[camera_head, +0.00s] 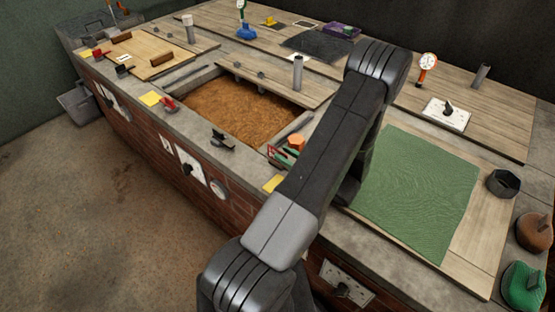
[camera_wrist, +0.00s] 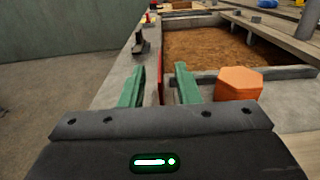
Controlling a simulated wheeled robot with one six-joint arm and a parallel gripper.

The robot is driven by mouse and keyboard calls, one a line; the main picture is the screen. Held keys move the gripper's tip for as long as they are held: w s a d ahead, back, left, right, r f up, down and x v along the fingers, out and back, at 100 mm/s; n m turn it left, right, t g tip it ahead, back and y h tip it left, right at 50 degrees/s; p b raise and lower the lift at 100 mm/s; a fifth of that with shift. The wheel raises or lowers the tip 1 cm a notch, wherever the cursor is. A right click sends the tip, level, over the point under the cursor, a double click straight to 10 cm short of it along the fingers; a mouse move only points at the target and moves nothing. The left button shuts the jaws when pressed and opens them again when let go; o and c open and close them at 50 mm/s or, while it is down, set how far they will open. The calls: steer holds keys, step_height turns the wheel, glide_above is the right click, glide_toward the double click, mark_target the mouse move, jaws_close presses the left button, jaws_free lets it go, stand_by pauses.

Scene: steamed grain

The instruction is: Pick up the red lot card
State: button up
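The red lot card (camera_wrist: 160,74) shows in the wrist view as a thin, upright red strip, seen nearly edge-on. It stands on the concrete ledge beside an orange hexagonal block (camera_wrist: 238,84). My gripper (camera_wrist: 158,84) has two green fingers, one on each side of the card, with a visible gap to both. The gripper is open. In the head view the card (camera_head: 279,153) is a small red shape by the orange block (camera_head: 296,142), and my arm hides much of the gripper. The card's lower part is partly hidden by my gripper body in the wrist view.
A sunken bed of brown grain (camera_head: 240,108) lies beyond the ledge. A green mat (camera_head: 417,190) lies right of my arm. Open floor (camera_head: 90,190) is at the left.

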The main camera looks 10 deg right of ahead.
mark_target(277, 150)
steer(key=shift+x, duration=1.9)
jaws_close()
